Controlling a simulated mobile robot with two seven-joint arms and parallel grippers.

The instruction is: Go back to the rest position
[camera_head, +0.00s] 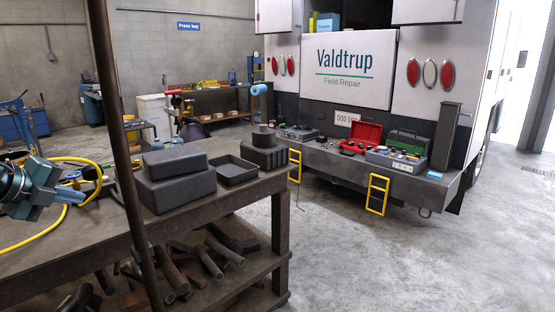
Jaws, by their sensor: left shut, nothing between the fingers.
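My left gripper (72,195) shows at the left edge of the head view, teal with grey-blue fingers pointing right. It is shut and empty, above the left part of the dark workbench (95,240). A yellow hose (38,240) curves around and behind it. A thin dark upright post (123,150) stands to the right of the gripper, apart from it in the picture. My right gripper is not in view.
Dark grey boxes (176,177), a shallow tray (233,170) and a dark ribbed part (264,152) stand on the bench. Pipes (207,260) lie on the shelf below. A white truck (350,68) with a red toolbox (362,136) stands behind. The concrete floor (400,255) at right is clear.

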